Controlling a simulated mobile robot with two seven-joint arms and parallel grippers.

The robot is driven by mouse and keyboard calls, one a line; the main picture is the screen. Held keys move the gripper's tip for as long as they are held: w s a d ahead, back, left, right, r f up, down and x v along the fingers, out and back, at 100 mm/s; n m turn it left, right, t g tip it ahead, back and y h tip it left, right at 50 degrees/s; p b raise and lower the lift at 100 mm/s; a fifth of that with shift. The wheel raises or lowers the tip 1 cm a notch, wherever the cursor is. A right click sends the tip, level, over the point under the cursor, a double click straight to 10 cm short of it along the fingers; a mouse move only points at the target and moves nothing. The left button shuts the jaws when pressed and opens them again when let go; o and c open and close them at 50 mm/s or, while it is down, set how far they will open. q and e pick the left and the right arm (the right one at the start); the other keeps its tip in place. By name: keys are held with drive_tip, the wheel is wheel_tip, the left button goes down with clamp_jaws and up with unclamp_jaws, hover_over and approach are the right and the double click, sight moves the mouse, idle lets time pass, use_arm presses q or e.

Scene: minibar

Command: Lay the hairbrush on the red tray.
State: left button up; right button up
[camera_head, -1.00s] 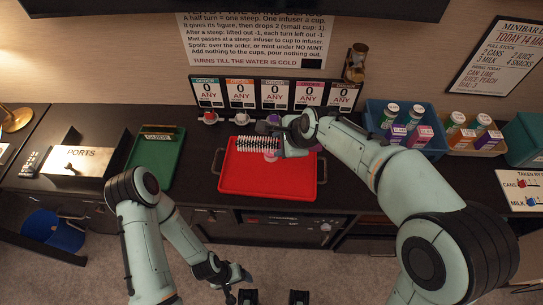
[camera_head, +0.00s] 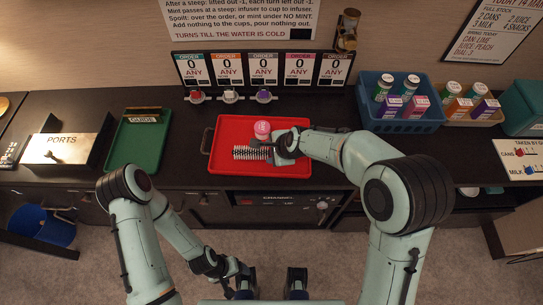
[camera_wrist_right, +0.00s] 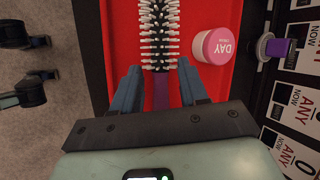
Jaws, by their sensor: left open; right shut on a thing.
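The bristle end (camera_wrist_right: 160,30) points away from the gripper. A small pink-lidded jar (camera_head: 262,130) stands on the tray just behind the brush. My left gripper (camera_head: 240,272) is open and empty, low in front of the counter.
A green tray (camera_head: 137,145) and a PORTS box (camera_head: 62,149) are on the left. A blue crate (camera_head: 404,123) of bottles and boxes stands on the right. Order signs (camera_head: 264,70) and small knobs line the back. The red tray's left part is clear.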

wheel_tip(320, 180, down, 3)
drive_tip(key=shift+r, duration=0.1)
drive_tip(key=shift+c, duration=0.4)
drive_tip(key=o, duration=1.2)
drive_tip(key=shift+r, duration=0.1)
drive_tip(key=p+v, duration=0.2)
drive_tip(key=v, duration=1)
drive_tip(key=shift+p, duration=0.35)
